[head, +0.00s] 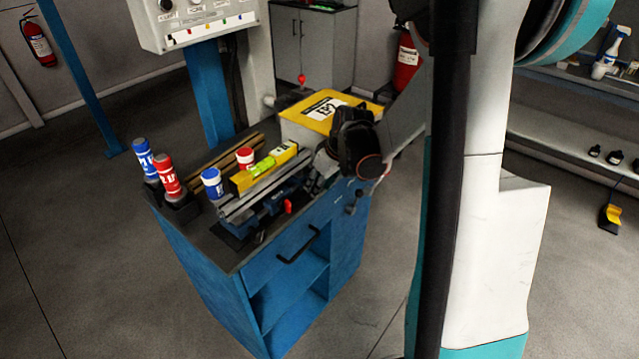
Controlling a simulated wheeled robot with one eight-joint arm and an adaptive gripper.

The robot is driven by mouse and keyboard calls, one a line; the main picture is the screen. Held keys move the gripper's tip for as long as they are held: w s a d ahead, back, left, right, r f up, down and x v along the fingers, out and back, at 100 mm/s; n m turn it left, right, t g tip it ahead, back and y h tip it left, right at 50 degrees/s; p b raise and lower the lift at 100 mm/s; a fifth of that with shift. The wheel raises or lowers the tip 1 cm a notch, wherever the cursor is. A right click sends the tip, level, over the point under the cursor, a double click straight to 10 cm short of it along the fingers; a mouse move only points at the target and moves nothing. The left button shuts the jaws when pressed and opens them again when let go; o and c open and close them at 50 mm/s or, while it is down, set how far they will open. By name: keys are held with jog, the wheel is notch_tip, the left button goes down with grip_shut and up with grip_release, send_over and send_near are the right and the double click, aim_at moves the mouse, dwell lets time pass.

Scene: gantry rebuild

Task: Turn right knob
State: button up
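A light grey control panel (195,33) is cut off by the top edge of the head view. A round black knob (165,5) shows on its left part, with a row of small coloured marks along its lower edge. I cannot tell which knob is the right knob; the panel's upper part is out of frame. My gripper (325,165) is at the end of my dark wrist, low over the right side of the blue workbench (215,290), beside the yellow-lidded box. It is well below and right of the panel. Its fingers are dark and partly hidden, so their opening is unclear.
On the bench are a yellow-lidded box (318,110), a yellow level (265,170) over a vise, a blue bottle (146,160), a red bottle (167,175) and a blue-capped can (212,183). A red ball-ended lever (302,79) stands behind. Floor left is clear.

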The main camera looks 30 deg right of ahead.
jog(key=shift+w+d+y, duration=0.1)
jog(key=shift+d+y, duration=0.15)
jog(key=shift+y, duration=0.45)
jog(key=shift+m+g+y+b, duration=0.3)
jog(key=shift+g+y, duration=0.1)
jog(key=shift+y, duration=0.3)
jog(key=o, duration=1.1)
jog(key=shift+c, duration=0.2)
jog(key=v, duration=1.2)
